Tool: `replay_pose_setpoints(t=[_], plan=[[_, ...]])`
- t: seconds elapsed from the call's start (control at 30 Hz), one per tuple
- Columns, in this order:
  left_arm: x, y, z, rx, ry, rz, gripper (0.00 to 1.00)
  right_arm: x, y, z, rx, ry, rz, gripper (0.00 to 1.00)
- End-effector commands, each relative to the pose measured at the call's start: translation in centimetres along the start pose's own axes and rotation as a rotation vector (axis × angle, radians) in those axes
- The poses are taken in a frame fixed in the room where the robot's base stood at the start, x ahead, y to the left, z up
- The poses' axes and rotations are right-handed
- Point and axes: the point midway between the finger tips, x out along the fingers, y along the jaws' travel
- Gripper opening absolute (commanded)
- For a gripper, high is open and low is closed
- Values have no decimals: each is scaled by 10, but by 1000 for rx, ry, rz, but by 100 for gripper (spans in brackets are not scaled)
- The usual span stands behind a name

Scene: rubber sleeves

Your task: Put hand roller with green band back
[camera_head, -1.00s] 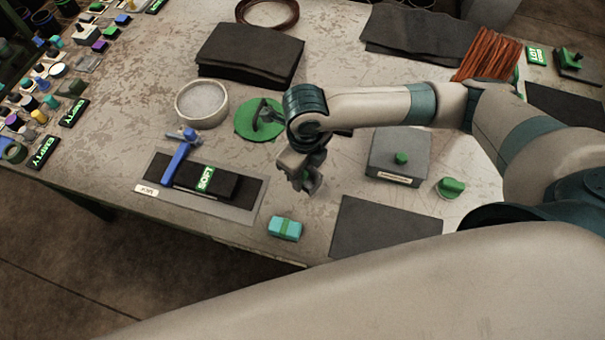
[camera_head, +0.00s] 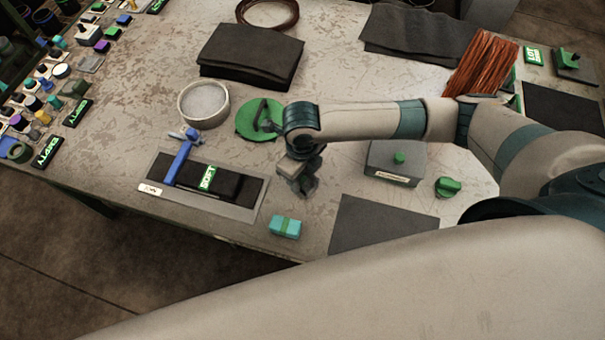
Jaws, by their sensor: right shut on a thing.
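My right gripper (camera_head: 299,184) points down over the front middle of the bench, between the black strip and the grey box. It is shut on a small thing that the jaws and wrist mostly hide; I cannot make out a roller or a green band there. A blue-handled tool (camera_head: 180,160) lies across the left of the black strip (camera_head: 236,188) on a grey plate (camera_head: 233,212). A round green pad (camera_head: 246,124) with a dark shape on it lies behind my right wrist, partly covered by it. My left gripper is not in view.
A teal block with a green band (camera_head: 285,227) lies at the front edge. A grey box with a green knob (camera_head: 395,165), a green knob piece (camera_head: 447,187) and a dark mat (camera_head: 380,226) are to the right. A white ring dish (camera_head: 203,104) and black sheets (camera_head: 250,56) stand behind.

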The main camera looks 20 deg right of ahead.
Motion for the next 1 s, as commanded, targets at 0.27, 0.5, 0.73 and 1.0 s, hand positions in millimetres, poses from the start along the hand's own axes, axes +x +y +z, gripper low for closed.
replay_pose_setpoints(t=[0.27,0.5,0.73,1.0], plan=[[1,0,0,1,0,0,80,1,0,0,-1,-1,0,18],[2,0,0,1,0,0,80,3,0,0,-1,0,0,58],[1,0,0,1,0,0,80,2,0,0,0,0,0,58],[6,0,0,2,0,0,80,-11,0,1,-1,-3,-1,58]])
